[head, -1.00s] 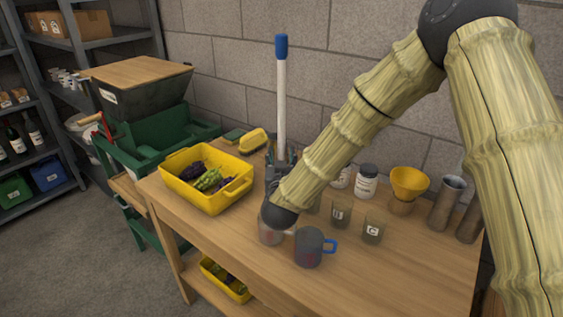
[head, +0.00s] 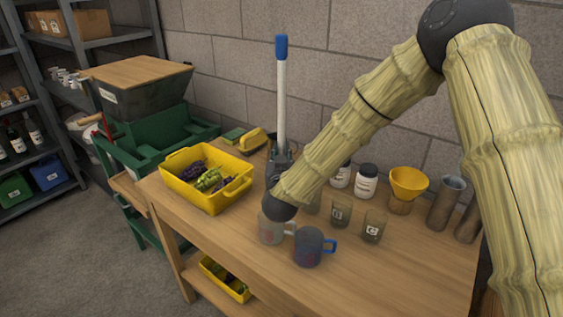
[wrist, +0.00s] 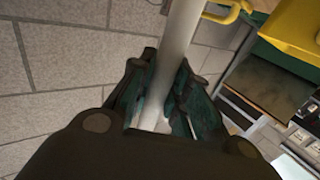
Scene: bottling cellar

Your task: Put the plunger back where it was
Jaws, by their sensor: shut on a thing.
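The plunger (head: 282,105) is a long white rod with a blue top end. In the head view it stands upright above the wooden table, against the wall. My gripper (head: 283,158) is shut on the rod low down, behind my wrist. In the wrist view the pale rod (wrist: 180,40) runs between the dark green fingers of my gripper (wrist: 165,100). The plunger's lower end is hidden behind my arm in the head view, so I cannot tell what it rests on or in.
A yellow crate (head: 237,190) of grapes stands left on the table (head: 350,275). A clear mug (head: 270,233) and a dark mug with a blue handle (head: 308,249) are in front. Glasses, jars, a yellow funnel (head: 408,183) and metal cylinders stand right. The front right is clear.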

